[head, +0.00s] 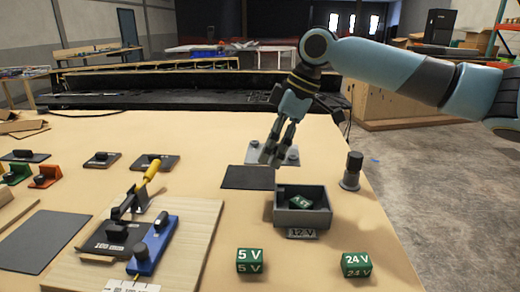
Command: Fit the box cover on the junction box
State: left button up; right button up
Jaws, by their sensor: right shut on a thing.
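The junction box (315,218) is a grey, open-topped box on the right part of the table, with a green block (300,202) inside and a "12 V" label (302,233) in front. My right gripper (271,154) points down behind the box and slightly to its left. It is shut at a light grey plate (259,158) with dark round knobs, which appears to be the box cover. The fingers hide its middle, so I cannot tell whether it touches the table. My left gripper is not in view.
A dark mat (248,177) lies left of the box. A dark post (352,168) stands to its right. Green blocks marked "5 V" (250,262) and "24 V" (357,264) lie in front. A wooden board (195,245) with a yellow-handled switch (145,190) is at left.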

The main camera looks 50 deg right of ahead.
aim_at(293, 156)
jog(key=shift+s+a+r, duration=0.1)
jog(key=shift+s+r, duration=0.25)
jog(key=shift+s, duration=0.25)
jog(key=shift+s+r+p, duration=0.4)
jog(key=shift+s, duration=0.2)
jog(key=shift+s+a+r, duration=0.15)
jog(key=shift+s+r, duration=0.1)
jog(key=shift+s, duration=0.15)
jog(key=shift+s+p, duration=0.2)
jog(key=shift+p, duration=0.1)
jog(key=shift+s+d+f, duration=0.25)
jog(key=shift+s+d, duration=0.25)
jog(key=shift+d, duration=0.15)
jog(key=shift+s+d+f, duration=0.15)
jog(key=shift+s+f, duration=0.05)
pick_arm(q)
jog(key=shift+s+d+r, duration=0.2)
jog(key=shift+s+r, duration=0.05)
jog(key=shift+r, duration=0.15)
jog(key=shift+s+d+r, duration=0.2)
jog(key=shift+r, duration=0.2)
pick_arm(e)
jog(key=shift+s+d, duration=0.15)
jog(key=shift+s, duration=0.05)
